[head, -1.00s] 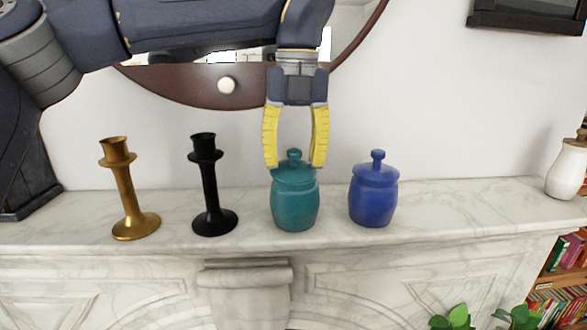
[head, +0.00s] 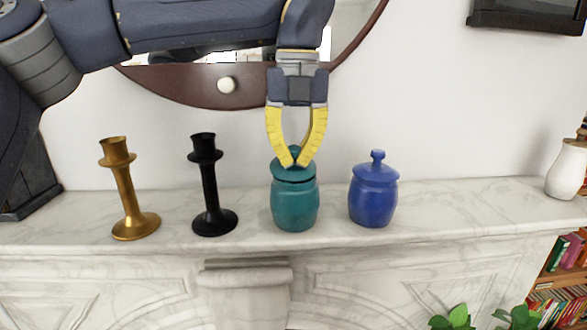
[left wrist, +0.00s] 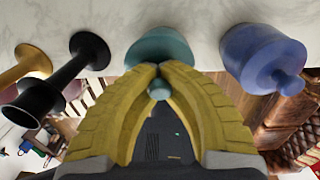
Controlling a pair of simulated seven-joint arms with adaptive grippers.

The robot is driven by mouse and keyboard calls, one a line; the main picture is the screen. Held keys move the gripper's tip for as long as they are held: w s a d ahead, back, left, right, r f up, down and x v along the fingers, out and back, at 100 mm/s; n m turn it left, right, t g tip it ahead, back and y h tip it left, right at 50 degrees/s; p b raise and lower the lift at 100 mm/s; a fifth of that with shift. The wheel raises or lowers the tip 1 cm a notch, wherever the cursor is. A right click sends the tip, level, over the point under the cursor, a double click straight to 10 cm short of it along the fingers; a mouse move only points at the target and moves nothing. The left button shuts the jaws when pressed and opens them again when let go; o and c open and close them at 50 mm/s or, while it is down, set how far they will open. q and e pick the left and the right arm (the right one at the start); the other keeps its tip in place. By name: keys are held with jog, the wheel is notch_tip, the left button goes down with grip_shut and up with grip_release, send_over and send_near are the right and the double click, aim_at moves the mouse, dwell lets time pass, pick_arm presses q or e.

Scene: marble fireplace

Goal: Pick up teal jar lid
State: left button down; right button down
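The teal jar (head: 295,207) stands upright on the mantel, between a black candlestick and a blue jar. Its teal lid (head: 283,171) is at the jar's mouth; a dark line shows between them, and I cannot tell whether it is raised. My left gripper (head: 295,163) points down from above, its yellow fingers closed in around the lid's neck below the knob. In the left wrist view the round knob (left wrist: 159,89) sits between the fingers, with the fingertips (left wrist: 157,68) nearly meeting beyond it. The right gripper is not in view.
The blue lidded jar (head: 373,196) stands close on the right. The black candlestick (head: 211,188) and gold candlestick (head: 124,190) stand on the left. A white vase (head: 566,170) is at the far right. The marble mantel (head: 460,205) is clear between the blue jar and vase.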

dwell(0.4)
pick_arm(q)
jog(key=shift+s+r, duration=0.2)
jog(key=shift+r, duration=0.25)
notch_tip(320, 180, up, 6)
jog(key=s+d, duration=0.1)
jog(key=s, duration=1.8)
jog(key=n+g+h, duration=0.1)
jog(key=n+h, duration=0.1)
jog(key=n, duration=0.8)
send_over(295, 150)
jog(key=shift+s+d+f, duration=0.2)
jog(key=shift+s+d, duration=0.05)
jog(key=shift+w+a+r+n, duration=0.15)
jog(key=shift+w+n, duration=0.15)
jog(key=shift+n, duration=0.5)
jog(key=shift+h, duration=0.4)
jog(key=shift+w+a+x, duration=0.1)
jog(key=shift+a+x, duration=0.1)
jog(key=shift+x, duration=0.8)
jog(key=shift+w+a+x, duration=0.1)
jog(key=shift+a+x, duration=0.1)
jog(key=shift+x, duration=0.8)
jog(key=shift+w+a+x, duration=0.1)
jog(key=shift+a+x, duration=0.15)
jog(key=shift+x, duration=0.75)
